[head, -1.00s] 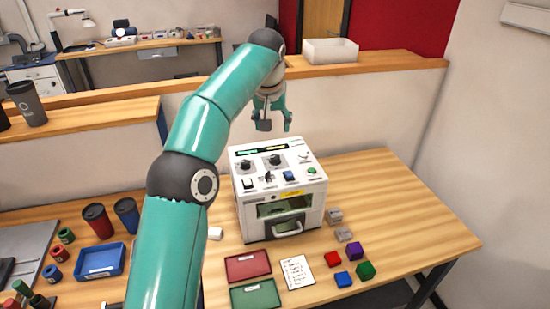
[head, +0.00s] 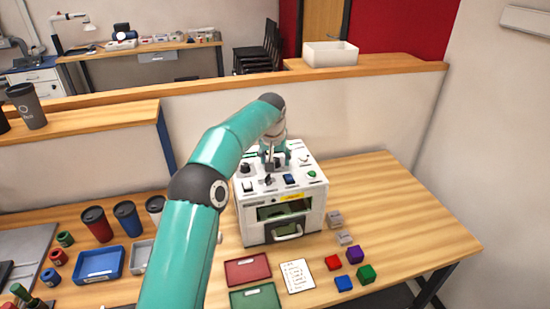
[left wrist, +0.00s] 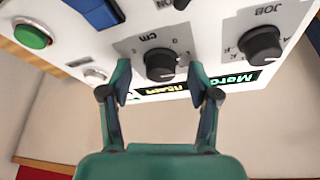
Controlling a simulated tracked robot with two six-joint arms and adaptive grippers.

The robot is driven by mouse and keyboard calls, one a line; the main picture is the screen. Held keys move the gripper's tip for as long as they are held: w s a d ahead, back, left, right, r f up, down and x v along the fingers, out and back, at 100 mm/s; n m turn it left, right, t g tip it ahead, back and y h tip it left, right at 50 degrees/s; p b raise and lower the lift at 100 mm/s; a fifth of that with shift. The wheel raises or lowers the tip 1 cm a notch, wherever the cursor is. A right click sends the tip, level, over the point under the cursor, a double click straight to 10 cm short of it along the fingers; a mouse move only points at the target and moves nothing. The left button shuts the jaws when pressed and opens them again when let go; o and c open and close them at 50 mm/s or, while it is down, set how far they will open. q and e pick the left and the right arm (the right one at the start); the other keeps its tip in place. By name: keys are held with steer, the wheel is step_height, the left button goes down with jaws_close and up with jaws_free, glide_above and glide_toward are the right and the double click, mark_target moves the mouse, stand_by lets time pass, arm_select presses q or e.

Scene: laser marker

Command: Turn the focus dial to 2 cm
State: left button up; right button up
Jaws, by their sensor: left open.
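The white laser marker (head: 283,233) stands on the wooden table, with its controls on the sloped top. In the left wrist view the black focus dial (left wrist: 161,64) sits on a grey scale plate marked "cm". I cannot read the dial's exact setting. My left gripper (head: 277,152) is over the top panel in the head view. In the left wrist view the left gripper (left wrist: 160,82) is open, one finger on each side of the focus dial, with gaps between fingers and dial. The right gripper is not in view.
The JOB dial (left wrist: 260,45) is beside the focus dial, close to one finger. A green button (left wrist: 33,36) is on the same panel. Coloured cubes, a note card (head: 297,275) and a red tray (head: 248,269) lie in front. The table's right side is clear.

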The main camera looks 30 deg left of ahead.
arm_select(q)
steer(key=c, duration=1.1)
steer(key=shift+c, duration=0.2)
steer(key=shift+a+r+m+h+p, duration=0.15)
steer(key=shift+m+h+p, duration=0.25)
steer(key=shift+m+p, duration=0.6)
steer(key=m+h+p, duration=0.1)
steer(key=m+p, duration=0.2)
steer(key=shift+t, duration=0.3)
steer(key=shift+m+h, duration=0.4)
steer(key=shift+m, duration=0.4)
steer(key=shift+m+h+p, duration=0.3)
steer(key=shift+m+h, duration=0.1)
steer(key=shift+m, duration=0.7)
